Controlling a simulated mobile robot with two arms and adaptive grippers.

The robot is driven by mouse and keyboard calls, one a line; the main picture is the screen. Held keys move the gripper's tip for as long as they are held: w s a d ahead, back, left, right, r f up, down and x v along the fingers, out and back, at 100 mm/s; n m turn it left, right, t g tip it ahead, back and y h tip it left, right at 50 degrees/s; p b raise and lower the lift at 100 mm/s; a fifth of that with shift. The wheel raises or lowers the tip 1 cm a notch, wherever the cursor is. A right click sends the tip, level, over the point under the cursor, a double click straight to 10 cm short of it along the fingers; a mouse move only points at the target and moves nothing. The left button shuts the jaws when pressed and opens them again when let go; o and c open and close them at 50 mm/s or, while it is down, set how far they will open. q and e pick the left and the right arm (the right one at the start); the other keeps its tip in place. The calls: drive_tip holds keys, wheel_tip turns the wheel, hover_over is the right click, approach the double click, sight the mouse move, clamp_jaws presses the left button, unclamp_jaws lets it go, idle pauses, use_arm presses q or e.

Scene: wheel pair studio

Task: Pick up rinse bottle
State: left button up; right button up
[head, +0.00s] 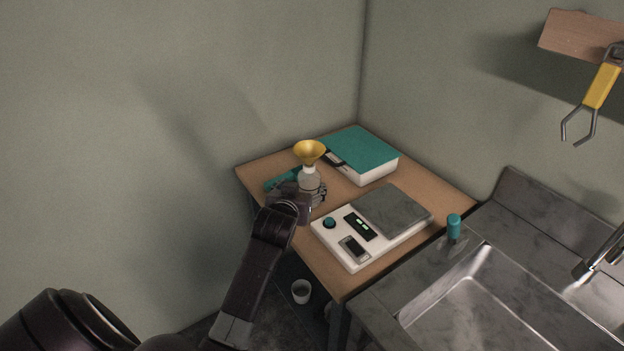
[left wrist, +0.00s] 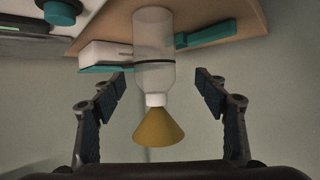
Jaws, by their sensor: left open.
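The rinse bottle (head: 309,179) is a translucent white bottle standing upright on the wooden table (head: 262,168), towards its left side. A yellow funnel-shaped piece (head: 309,151) sits on its top. In the left wrist view, which is upside down, the bottle (left wrist: 154,50) and yellow funnel (left wrist: 158,127) show between my fingers. My left gripper (head: 311,191) is open around the bottle, with a finger on each side. In the left wrist view, gaps show between the bottle and both fingers (left wrist: 160,80). The gripper hides the bottle's lower part in the head view. My right gripper is not in view.
A white scale (head: 335,247) with a grey plate stands right of the bottle. A white box with a teal top (head: 358,147) is behind it. A teal item (head: 278,183) lies close on the left. A metal sink (head: 470,300) adjoins the table's right side.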

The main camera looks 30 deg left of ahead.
use_arm(q)
drive_tip(key=x, duration=0.2)
drive_tip(key=shift+w+d, duration=0.1)
drive_tip(key=shift+w, duration=0.4)
drive_tip(key=x, duration=0.3)
drive_tip(key=shift+w+f+p, duration=0.15)
drive_tip(key=shift+w+p, duration=0.05)
drive_tip(key=shift+p, duration=0.15)
drive_tip(key=c, duration=1.3)
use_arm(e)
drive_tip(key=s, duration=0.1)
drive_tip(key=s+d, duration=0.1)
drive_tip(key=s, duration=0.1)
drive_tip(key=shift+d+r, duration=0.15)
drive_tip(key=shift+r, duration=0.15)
